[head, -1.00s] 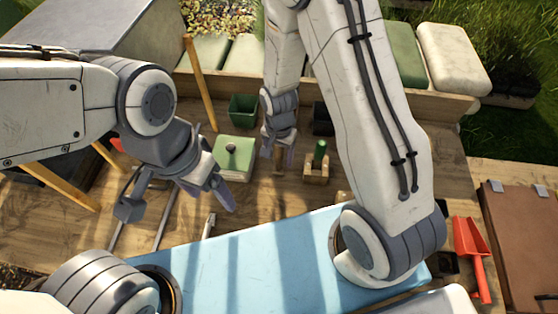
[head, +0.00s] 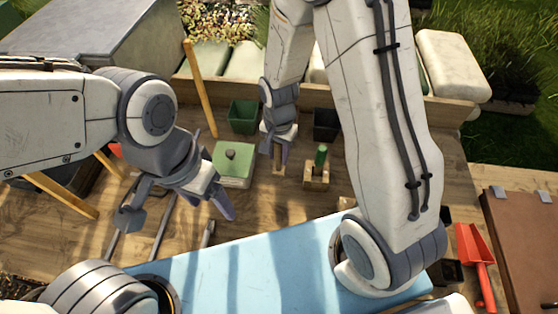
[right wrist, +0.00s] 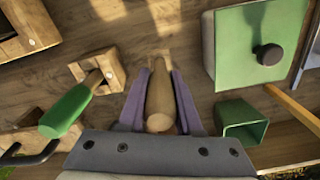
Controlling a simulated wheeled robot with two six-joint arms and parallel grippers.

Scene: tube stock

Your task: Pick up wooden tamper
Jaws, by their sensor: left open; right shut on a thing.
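The wooden tamper (right wrist: 160,92) is a pale wooden piece with a rounded handle end. It lies between the two purple fingers of my right gripper (right wrist: 160,98), which is shut on it. In the head view the tamper (head: 278,158) shows below the right gripper (head: 278,146), partly hidden by the fingers. I cannot tell whether its lower end touches the bench. My left gripper (head: 213,197) is open and empty over the left part of the bench.
A green-handled tool in a wooden block (head: 316,178) stands just right of the tamper. A green lidded box (head: 233,170), a green pot (head: 243,117) and a black pot (head: 326,125) are close by. A blue mat (head: 255,270) covers the front. A red scoop (head: 474,255) lies at right.

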